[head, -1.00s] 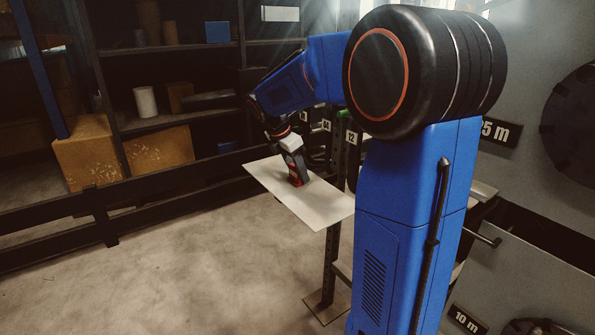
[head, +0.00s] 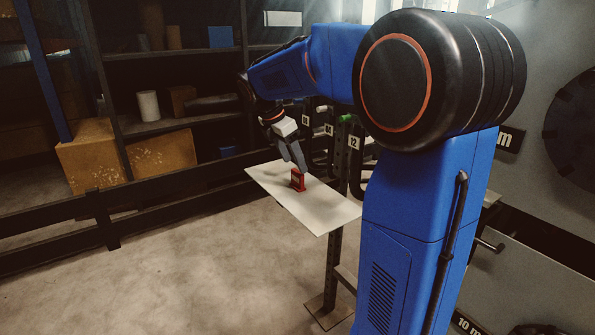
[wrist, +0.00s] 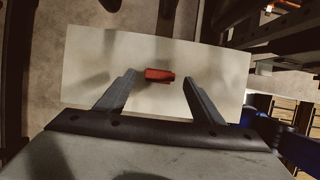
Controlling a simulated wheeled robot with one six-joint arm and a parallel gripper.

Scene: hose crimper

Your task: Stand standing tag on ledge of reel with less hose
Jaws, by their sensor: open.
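The red standing tag (head: 298,181) stands on a pale flat plate (head: 328,214), near the plate's middle. My gripper (head: 301,167) is just above the tag, tilted down, with its fingers apart and nothing held. In the wrist view the tag (wrist: 160,75) shows between and a little beyond the two open fingertips, over the pale plate (wrist: 90,50). A dark round reel (head: 572,130) is partly in view at the right edge. My arm hides much of that side, so I cannot tell how much hose it carries.
A dark post (head: 334,245) stands beneath the plate, with numbered labels such as 12 (head: 355,142) beside it. A "10 m" sign (head: 468,324) is at the lower right. Dark shelving with boxes (head: 88,157) is behind a low rail. The floor at left is clear.

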